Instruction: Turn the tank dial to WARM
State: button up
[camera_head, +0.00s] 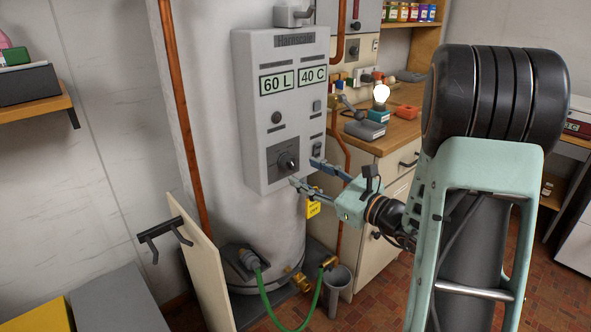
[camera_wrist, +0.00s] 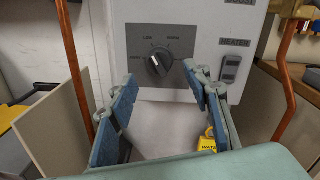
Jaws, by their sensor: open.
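The tank dial (camera_head: 287,162) is a dark round knob with a light pointer on a grey plate, low on the front of the white control box (camera_head: 255,110). In the wrist view the dial (camera_wrist: 160,62) sits beyond and between my fingers, with its pointer tilted; the small labels around it are too blurred to read surely. My gripper (camera_head: 306,174) is open and empty, just below and to the right of the dial. In the wrist view its blue-padded fingers (camera_wrist: 158,98) are apart and do not appear to touch the dial.
A HEATER rocker switch (camera_wrist: 230,68) is right of the dial. A yellow tag (camera_head: 313,207) hangs below the box. Copper pipes (camera_wrist: 290,75) run beside the tank. An open pale panel (camera_head: 205,265) stands at lower left. A wooden counter (camera_head: 400,130) is behind on the right.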

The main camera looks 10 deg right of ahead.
aim_at(294, 167)
jog(key=shift+x, duration=2.4)
jog(key=c, duration=1.2)
jog(key=shift+o, duration=0.2)
